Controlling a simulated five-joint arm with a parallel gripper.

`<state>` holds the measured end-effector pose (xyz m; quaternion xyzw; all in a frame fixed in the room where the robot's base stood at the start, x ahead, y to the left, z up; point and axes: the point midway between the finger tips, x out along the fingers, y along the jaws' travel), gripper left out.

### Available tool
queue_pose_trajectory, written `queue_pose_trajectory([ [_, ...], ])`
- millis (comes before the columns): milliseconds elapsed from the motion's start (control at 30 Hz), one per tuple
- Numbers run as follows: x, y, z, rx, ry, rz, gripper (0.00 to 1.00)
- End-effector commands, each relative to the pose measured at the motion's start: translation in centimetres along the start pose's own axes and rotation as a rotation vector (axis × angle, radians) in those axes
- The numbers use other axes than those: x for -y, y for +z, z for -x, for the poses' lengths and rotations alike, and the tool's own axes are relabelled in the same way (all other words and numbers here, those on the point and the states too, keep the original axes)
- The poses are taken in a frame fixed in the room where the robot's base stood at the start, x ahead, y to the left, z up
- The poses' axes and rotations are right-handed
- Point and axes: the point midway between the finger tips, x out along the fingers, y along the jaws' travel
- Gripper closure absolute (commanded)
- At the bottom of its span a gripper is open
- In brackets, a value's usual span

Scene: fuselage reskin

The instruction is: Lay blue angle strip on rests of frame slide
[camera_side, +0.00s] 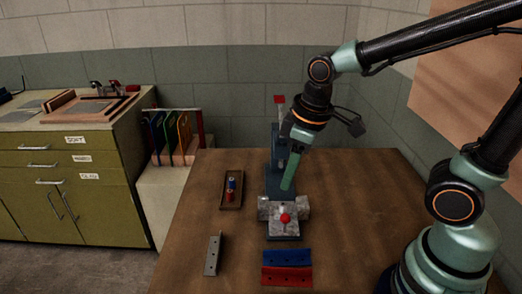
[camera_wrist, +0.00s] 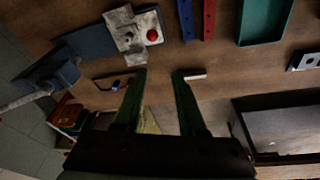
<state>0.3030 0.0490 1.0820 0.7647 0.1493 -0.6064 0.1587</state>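The blue angle strip (camera_side: 287,257) lies on the near part of the table, beside a red strip (camera_side: 287,276). It also shows at the top of the wrist view (camera_wrist: 187,18). The frame slide (camera_side: 283,236) stands behind the strips, with pale grey blocks and a red knob (camera_side: 285,218) on it. Its grey part shows in the wrist view (camera_wrist: 128,34). My gripper (camera_side: 287,186) is above the slide in the side view, pointing down. In the wrist view its two green fingers (camera_wrist: 159,75) are apart with nothing between them. The rests are too small to make out.
A brown tray (camera_side: 223,204) with small cylinders is left of the slide. A grey angle piece (camera_side: 213,255) lies at the front left. A green tray (camera_wrist: 264,22) and another grey bracket (camera_wrist: 304,60) show in the wrist view. A blue upright post (camera_side: 277,150) stands behind the slide.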

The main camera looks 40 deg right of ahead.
Motion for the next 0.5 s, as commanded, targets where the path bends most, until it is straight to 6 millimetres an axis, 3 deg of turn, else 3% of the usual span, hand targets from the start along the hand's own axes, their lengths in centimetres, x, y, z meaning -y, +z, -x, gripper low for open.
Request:
queue_pose_trajectory([
  [200,3.1,-0.3,-4.5,0.147,-0.071,0.259,0.6],
  [500,4.5,0.1,-7.2,0.206,-0.104,0.374,0.6],
])
